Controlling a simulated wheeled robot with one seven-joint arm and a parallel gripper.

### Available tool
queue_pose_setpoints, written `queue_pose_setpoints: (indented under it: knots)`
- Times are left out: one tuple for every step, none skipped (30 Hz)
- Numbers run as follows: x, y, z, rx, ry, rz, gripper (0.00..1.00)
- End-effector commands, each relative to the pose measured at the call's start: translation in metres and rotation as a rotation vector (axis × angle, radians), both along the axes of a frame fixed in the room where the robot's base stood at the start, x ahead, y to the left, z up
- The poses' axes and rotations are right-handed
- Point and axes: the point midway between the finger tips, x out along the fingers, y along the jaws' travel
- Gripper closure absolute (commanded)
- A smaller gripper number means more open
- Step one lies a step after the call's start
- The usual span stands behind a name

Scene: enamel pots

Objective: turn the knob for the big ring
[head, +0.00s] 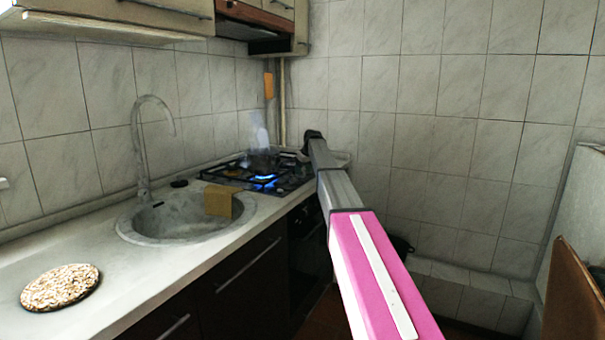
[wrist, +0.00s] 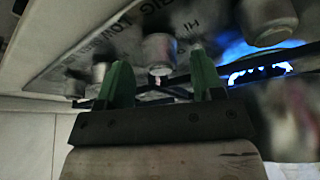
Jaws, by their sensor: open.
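In the wrist view my gripper (wrist: 158,60) is open, with its two green fingers apart. A grey metal knob (wrist: 160,50) shows between and just beyond the fingertips; I cannot tell whether they touch it. I cannot tell which knob belongs to the big ring. In the head view the stove (head: 300,180) stands at the counter's far end with a blue flame (head: 265,178) lit. My arm hides part of it, and the knobs are not clear there.
The sink (head: 160,222) with a tan block (head: 222,203) lies nearer, and a speckled round mat (head: 60,287) is on the counter. A tiled wall (head: 430,120) is close behind the stove.

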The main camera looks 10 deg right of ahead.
Motion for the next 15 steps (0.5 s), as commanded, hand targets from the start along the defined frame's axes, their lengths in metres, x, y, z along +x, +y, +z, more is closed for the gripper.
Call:
queue_pose_setpoints:
  knots:
    - [0.0021,0.0012,-0.0056,0.000,0.001,0.000,0.39]
    - [0.0028,0.0016,-0.0079,0.000,0.001,0.000,0.39]
    - [0.0037,0.0023,-0.0102,-0.001,0.001,0.000,0.39]
    - [0.0042,0.0026,-0.0116,0.000,0.000,0.000,0.39]
    - [0.0046,0.0029,-0.0127,0.000,0.000,0.000,0.39]
    - [0.0050,0.0031,-0.0138,0.000,0.000,0.000,0.39]
    - [0.0052,0.0033,-0.0143,0.000,0.000,0.000,0.39]
    - [0.0053,0.0034,-0.0146,0.000,0.000,0.000,0.39]
    - [0.0054,0.0035,-0.0149,-0.001,0.000,0.000,0.39]
    - [0.0053,0.0035,-0.0149,0.000,0.000,0.000,0.39]
    - [0.0053,0.0035,-0.0149,0.000,0.000,0.000,0.39]
    - [0.0053,0.0035,-0.0148,0.000,0.000,0.000,0.39]
    - [0.0052,0.0035,-0.0148,0.000,0.000,0.000,0.39]
    - [0.0053,0.0035,-0.0148,0.000,0.000,0.000,0.39]
    - [0.0052,0.0036,-0.0148,0.000,0.000,0.000,0.42]
